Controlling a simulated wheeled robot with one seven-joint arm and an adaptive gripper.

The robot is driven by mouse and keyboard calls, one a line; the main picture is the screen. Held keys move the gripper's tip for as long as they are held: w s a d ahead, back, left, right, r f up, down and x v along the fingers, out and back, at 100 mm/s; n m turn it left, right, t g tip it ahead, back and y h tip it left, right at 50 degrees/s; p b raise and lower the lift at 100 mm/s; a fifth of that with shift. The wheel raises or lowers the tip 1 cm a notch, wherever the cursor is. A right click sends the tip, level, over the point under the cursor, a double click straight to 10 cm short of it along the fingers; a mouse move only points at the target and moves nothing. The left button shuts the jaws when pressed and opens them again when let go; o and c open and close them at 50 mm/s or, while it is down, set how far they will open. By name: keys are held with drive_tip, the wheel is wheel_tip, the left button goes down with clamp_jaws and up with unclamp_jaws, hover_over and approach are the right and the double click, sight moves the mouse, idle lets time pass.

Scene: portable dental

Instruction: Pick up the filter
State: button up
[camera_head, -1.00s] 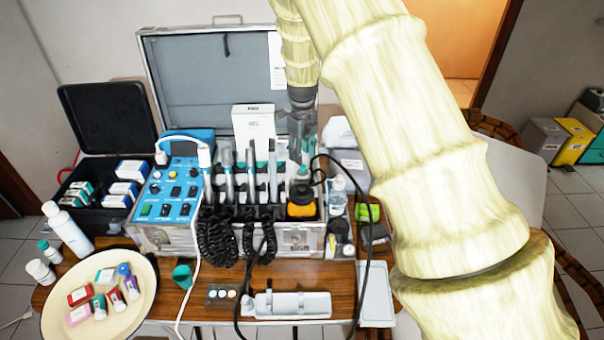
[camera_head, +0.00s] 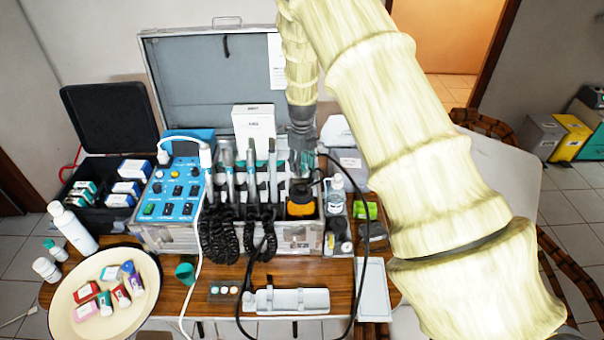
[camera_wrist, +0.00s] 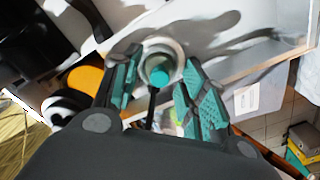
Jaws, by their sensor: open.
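What I take to be the filter (camera_wrist: 161,70) is a round, pale grey cup with a teal centre, seen from above in the wrist view. A dark hose or stem runs from it toward my palm. My gripper (camera_wrist: 164,80) is open, with one teal-padded finger on each side of it; I cannot tell whether either finger touches it. In the head view my gripper (camera_head: 302,165) points down over the right end of the metal case, just above an orange and black part (camera_head: 301,207). The filter is largely hidden there by my gripper.
The open metal case (camera_head: 180,240) holds a blue control panel (camera_head: 170,195) and several upright handpieces with coiled black cords. A black cable loops right of my gripper. A clear bottle (camera_head: 336,195) stands close by on the right. A cream plate (camera_head: 65,322) is at the left.

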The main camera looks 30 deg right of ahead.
drive_tip(key=c, duration=0.9)
drive_tip(key=shift+r, duration=0.1)
drive_tip(key=shift+c, duration=0.2)
